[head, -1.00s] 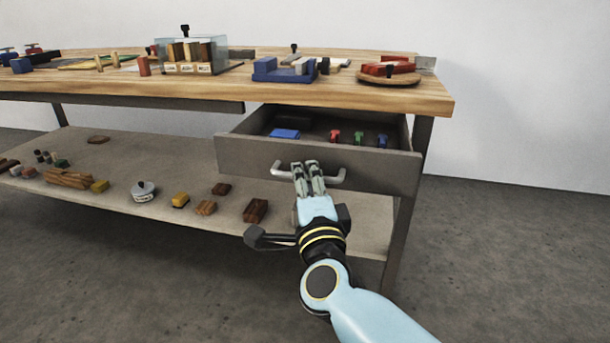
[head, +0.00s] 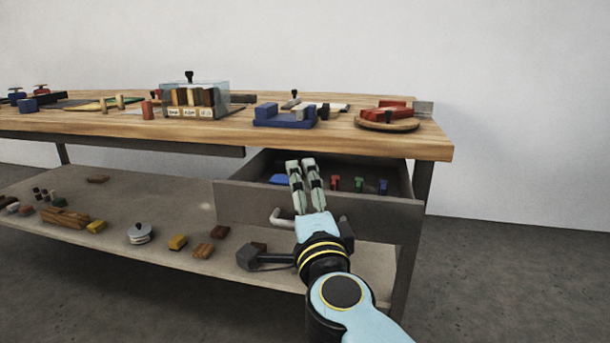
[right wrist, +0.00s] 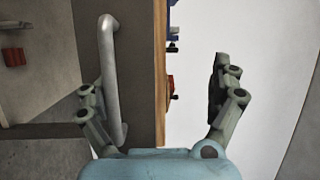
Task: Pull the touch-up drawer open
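The grey touch-up drawer (head: 245,203) stands pulled out from under the right end of the bench, with its inside visible. Its curved metal handle (head: 281,218) shows left of my right gripper (head: 304,164); the rest of it is hidden behind the gripper. The fingers point upward in front of the drawer, their tips above the front panel's top edge. In the right wrist view, the right gripper (right wrist: 157,78) has its fingers wide apart. The handle (right wrist: 110,75) stands close beside the left finger; I cannot tell whether they touch. My left gripper is not in view.
In the drawer lie a blue piece (head: 280,179) and small red (head: 335,183), green (head: 359,184) and blue (head: 383,186) items. The wooden bench top (head: 290,137) overhangs the drawer. A lower shelf (head: 110,215) holds several blocks. Floor to the right is clear.

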